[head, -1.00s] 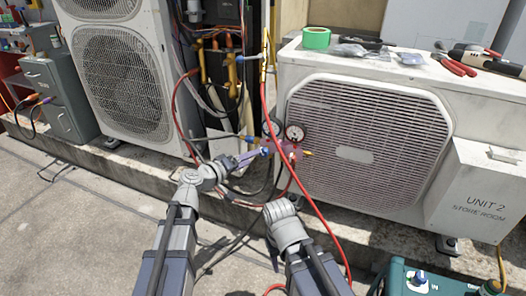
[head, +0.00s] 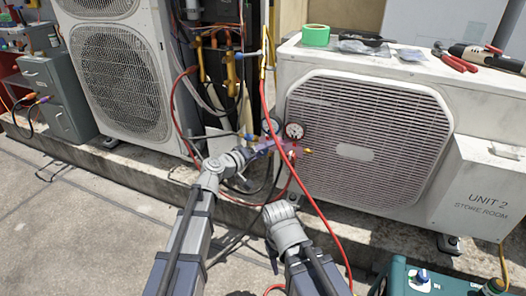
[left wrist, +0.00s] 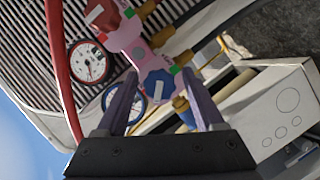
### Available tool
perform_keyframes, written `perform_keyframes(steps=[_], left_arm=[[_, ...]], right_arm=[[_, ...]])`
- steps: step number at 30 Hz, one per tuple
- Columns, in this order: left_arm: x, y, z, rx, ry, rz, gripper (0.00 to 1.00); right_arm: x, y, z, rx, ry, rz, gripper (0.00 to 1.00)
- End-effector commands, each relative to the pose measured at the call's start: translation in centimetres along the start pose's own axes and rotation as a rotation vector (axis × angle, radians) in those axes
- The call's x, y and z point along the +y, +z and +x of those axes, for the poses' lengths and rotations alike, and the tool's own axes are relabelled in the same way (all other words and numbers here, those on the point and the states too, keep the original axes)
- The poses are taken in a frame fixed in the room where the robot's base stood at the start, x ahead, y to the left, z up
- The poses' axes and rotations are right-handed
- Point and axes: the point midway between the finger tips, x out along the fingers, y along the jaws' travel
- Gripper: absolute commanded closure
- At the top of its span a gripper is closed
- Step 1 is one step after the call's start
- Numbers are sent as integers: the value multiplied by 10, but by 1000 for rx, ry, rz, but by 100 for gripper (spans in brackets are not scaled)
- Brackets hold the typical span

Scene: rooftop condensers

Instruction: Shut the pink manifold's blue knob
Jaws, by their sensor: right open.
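The pink manifold (head: 284,149) hangs in front of the right condenser with two round gauges. The left wrist view shows its pink body (left wrist: 138,46), its blue knob (left wrist: 157,87) with a white bar, and a red knob (left wrist: 102,14) at the other end. My left gripper (head: 254,152) is at the manifold's left end in the head view. In the left wrist view my left gripper (left wrist: 160,82) is open, with one finger on each side of the blue knob; I cannot tell whether they touch it. My right gripper (head: 272,254) is low, mostly hidden by its arm, and open.
A red hose (head: 301,200) hangs past the manifold and crosses near my right arm. Dark hoses loop below it. The right condenser's grille (head: 365,150) is close behind. A teal case (head: 405,276) stands at lower right. Open paving lies at left.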

Motion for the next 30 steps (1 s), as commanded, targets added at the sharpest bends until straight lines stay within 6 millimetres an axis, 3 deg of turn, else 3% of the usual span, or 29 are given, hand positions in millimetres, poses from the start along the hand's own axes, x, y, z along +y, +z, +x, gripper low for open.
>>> perform_keyframes(steps=[2, 18, 30], left_arm=[[0, 0, 0, 0, 0, 0, 40], [0, 0, 0, 0, 0, 0, 100], [1, 0, -1, 0, -16, 38, 100]], right_arm=[[0, 0, 0, 0, 0, 0, 50], [0, 0, 0, 0, 0, 0, 50], [0, 0, -4, 0, 0, 0, 50]])
